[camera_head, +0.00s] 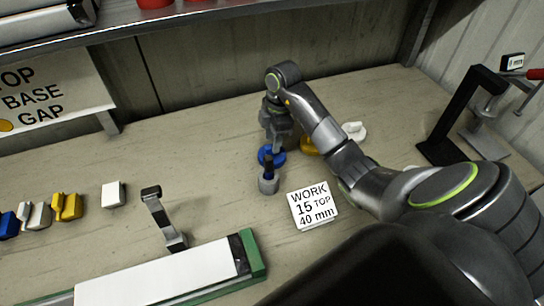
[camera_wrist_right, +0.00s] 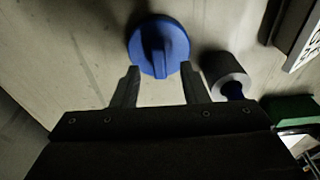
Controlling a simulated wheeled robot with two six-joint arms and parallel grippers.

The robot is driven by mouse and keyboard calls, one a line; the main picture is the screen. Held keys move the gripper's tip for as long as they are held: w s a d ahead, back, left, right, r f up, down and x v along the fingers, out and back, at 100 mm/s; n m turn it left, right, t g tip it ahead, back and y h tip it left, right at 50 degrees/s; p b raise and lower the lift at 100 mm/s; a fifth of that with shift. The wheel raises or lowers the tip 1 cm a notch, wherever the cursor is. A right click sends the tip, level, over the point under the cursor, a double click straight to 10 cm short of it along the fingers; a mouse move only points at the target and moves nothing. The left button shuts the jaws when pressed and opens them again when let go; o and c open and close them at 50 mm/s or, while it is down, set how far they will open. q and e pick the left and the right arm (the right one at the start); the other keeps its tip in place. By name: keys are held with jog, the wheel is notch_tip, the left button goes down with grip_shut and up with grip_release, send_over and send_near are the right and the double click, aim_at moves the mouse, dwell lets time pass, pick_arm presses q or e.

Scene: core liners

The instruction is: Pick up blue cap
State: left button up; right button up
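The blue cap (camera_head: 279,158) is on the bench, partly hidden by my right gripper in the head view. In the right wrist view the blue cap (camera_wrist_right: 158,46) is a round disc with a raised grip bar across it. My right gripper (camera_wrist_right: 160,75) is open, with one finger towards each side of the cap's near edge. In the head view my right gripper (camera_head: 270,150) points down over the cap. My left gripper is not in view.
A grey cylinder (camera_wrist_right: 226,72) with a dark blue end stands close beside the right finger. A yellow cap (camera_head: 309,146) and a white cap (camera_head: 354,131) lie to the right. A work sign (camera_head: 313,205) is in front. A black stand (camera_head: 460,120) is far right.

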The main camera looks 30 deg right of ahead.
aim_at(280, 158)
notch_tip(280, 158, down, 3)
jog(key=shift+f+b, duration=0.2)
jog(key=shift+b, duration=0.6)
jog(key=shift+a, duration=0.1)
jog(key=shift+r, duration=0.1)
grip_shut()
jog(key=shift+r, duration=0.1)
